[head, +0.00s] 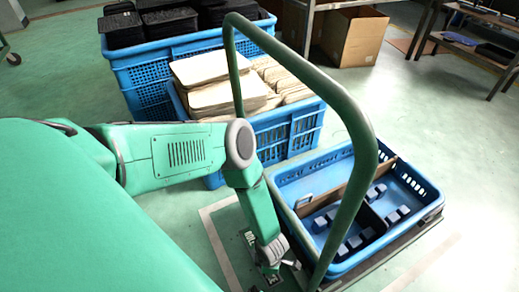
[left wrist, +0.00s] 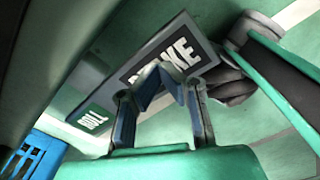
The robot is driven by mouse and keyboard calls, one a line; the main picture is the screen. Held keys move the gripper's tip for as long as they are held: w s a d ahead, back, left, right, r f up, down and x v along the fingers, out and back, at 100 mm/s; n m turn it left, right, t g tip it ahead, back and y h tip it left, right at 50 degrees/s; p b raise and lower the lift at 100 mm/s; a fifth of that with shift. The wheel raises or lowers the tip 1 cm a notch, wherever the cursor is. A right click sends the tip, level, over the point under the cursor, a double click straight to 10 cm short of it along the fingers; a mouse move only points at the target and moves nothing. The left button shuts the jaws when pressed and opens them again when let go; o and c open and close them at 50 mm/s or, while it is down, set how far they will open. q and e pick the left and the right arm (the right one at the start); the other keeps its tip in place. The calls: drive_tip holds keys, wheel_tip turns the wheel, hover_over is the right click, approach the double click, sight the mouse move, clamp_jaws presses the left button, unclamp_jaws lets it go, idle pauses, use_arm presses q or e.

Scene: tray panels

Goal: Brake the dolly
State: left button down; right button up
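The dolly has a tall green handle bar (head: 358,128) and carries a blue crate (head: 420,207). My left arm reaches down to the foot of the handle. My left gripper (head: 270,262) is low there, close to the floor. In the left wrist view my left gripper (left wrist: 164,82) has its fingertips drawn together over a grey label plate (left wrist: 190,50). I see nothing held between them. The fingers cover part of a word ending in "KE". A second, smaller label (left wrist: 93,118) is at the plate's lower left. I cannot tell if the fingertips touch the plate. My right gripper is not in view.
A blue crate of beige panels (head: 290,135) stands beyond the handle. Another blue crate (head: 145,75) with black trays is behind it. A cardboard box (head: 355,38) and a bench (head: 465,38) are at the back. Floor to the right is clear.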

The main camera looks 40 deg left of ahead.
use_arm(q)
drive_tip(key=shift+f, duration=0.7)
idle(0.3)
wheel_tip(320, 180, up, 7)
drive_tip(key=p, duration=0.6)
idle(0.3)
idle(0.4)
